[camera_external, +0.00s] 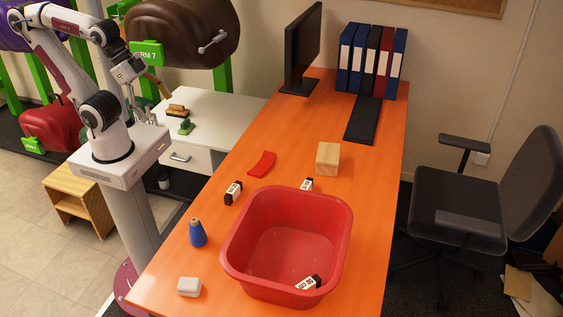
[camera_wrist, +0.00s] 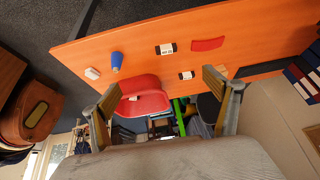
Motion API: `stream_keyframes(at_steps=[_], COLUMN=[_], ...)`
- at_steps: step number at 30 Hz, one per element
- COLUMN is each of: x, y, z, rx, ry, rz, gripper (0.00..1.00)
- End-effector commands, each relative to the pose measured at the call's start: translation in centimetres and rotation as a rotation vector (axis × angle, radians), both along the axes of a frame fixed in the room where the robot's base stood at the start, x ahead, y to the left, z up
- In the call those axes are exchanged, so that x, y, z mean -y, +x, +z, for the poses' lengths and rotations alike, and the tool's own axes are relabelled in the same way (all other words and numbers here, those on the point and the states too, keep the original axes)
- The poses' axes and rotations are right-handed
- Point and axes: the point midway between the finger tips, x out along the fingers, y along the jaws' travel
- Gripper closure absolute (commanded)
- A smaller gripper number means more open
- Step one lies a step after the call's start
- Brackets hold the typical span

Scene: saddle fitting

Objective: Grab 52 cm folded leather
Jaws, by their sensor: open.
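One lies on the orange table left of the red tub (camera_external: 233,193), one lies just behind the tub's far rim (camera_external: 306,185), and one lies inside the tub (camera_external: 308,283). I cannot read for certain which label says 52 cm. The wrist view shows labelled pieces on the table (camera_wrist: 166,48) (camera_wrist: 187,75) and one in the tub (camera_wrist: 133,98). My gripper (camera_external: 145,113) is open and empty, above the white base, away from the table pieces. Its fingers (camera_wrist: 162,88) stand wide apart in the wrist view.
The red tub (camera_external: 232,243) takes up the table's near part. Around it are a blue spool (camera_external: 197,234), a white block (camera_external: 189,287), a red scrap (camera_external: 262,164) and a wooden block (camera_external: 327,158). A monitor (camera_external: 302,50) and binders (camera_external: 372,60) stand at the back.

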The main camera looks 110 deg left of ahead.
Motion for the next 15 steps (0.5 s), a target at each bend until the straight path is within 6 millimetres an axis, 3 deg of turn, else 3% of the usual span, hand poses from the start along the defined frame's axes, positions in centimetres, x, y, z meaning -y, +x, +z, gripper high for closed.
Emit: stream_keyframes(at_steps=[15], x=[-6.7], y=[8.4], z=[-3.1], rx=[0.049], ry=[0.189], rz=[-0.022], gripper=[0.12])
